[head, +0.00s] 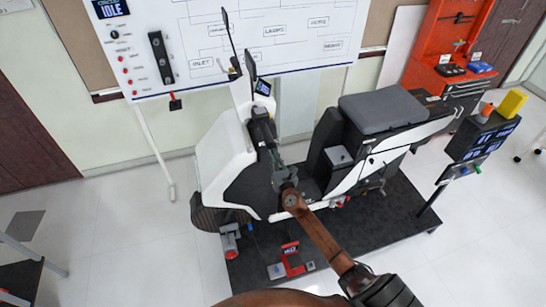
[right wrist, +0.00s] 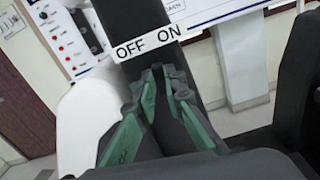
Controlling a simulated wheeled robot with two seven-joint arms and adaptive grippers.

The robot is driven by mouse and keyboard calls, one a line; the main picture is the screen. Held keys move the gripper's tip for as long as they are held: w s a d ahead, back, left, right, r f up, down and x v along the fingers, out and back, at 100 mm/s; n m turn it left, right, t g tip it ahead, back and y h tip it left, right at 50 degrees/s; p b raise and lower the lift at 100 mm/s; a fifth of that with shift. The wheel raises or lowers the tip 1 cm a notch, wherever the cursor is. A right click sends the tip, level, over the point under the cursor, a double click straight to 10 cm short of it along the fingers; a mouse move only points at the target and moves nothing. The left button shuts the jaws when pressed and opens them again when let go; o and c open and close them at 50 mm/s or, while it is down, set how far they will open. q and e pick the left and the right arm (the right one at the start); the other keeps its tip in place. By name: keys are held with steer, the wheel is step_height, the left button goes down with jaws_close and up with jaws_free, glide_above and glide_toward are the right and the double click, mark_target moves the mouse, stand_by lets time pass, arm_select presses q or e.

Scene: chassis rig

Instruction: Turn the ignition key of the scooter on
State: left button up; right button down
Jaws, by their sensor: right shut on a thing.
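The white and black scooter (head: 222,160) stands on a dark platform, handlebar and mirrors toward the whiteboard. My right gripper (head: 272,152) reaches the dark front column below the scooter's display (head: 263,88). In the right wrist view my right gripper (right wrist: 166,88) has its green-padded fingers closed together at the tips, just below a white label (right wrist: 148,42) reading OFF and ON. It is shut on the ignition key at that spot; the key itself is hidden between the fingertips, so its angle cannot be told. My left gripper is in neither view.
The scooter's grey seat (head: 378,110) is right of my right gripper. A whiteboard (head: 275,35) with a control panel stands behind. A dark stand (head: 484,135) with displays and an orange tool cabinet (head: 437,62) are at the right. The floor at left is mostly clear.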

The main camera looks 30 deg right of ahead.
steer(key=m+b, duration=0.2)
steer(key=m, duration=0.3)
steer(key=m+b, duration=0.2)
steer(key=m, duration=0.3)
steer(key=shift+d+f+m, duration=0.15)
steer(key=shift+m, duration=0.15)
stand_by(0.5)
steer(key=c, duration=2)
jaws_free()
